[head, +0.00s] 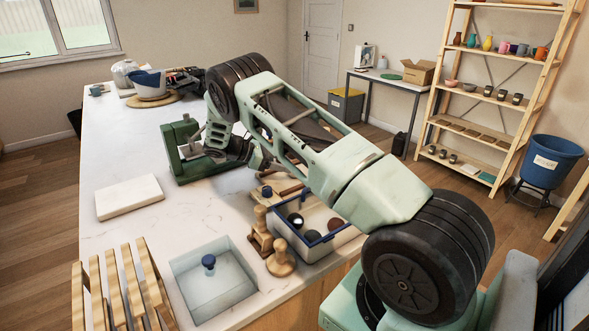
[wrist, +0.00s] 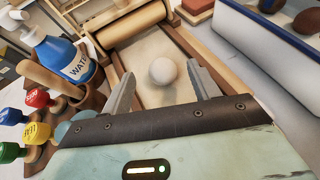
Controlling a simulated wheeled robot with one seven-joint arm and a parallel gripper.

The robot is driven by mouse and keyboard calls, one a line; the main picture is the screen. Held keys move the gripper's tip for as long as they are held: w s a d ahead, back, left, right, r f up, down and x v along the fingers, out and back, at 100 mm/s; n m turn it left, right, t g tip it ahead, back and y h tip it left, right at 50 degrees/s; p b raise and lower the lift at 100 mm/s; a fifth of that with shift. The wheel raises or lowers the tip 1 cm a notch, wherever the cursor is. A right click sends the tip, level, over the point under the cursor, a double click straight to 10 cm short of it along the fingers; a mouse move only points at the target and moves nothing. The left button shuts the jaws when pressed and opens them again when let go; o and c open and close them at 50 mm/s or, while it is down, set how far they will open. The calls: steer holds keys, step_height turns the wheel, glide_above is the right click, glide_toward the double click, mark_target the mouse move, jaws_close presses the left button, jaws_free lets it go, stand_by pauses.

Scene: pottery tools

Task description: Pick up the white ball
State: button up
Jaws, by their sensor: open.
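The white ball (wrist: 163,71) shows in the wrist view. It rests on a pale surface inside a wooden frame (wrist: 205,70). My gripper (wrist: 161,76) is open, with one finger to the left of the ball and one to the right. The ball shows in the gap near the fingertips, and I see no finger closed on it. How high the fingers are over the surface is hard to tell. In the head view my own arm reaches over the table, and I cannot make out the ball there.
A blue-rimmed bin (head: 335,241) with dark round things stands to the right. In the wrist view a blue water bottle (wrist: 66,57) and small coloured-topped tools (wrist: 38,98) stand close on the left. A wooden roller (wrist: 131,23) lies beyond the ball. White table space (head: 120,135) is clear.

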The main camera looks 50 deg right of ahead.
steer(key=shift+f+p+x, duration=0.25)
steer(key=shift+p+x, duration=1.25)
steer(key=shift+x, duration=1.25)
steer(key=shift+w+a, duration=0.1)
steer(key=shift+a, duration=0.05)
steer(key=c, duration=1)
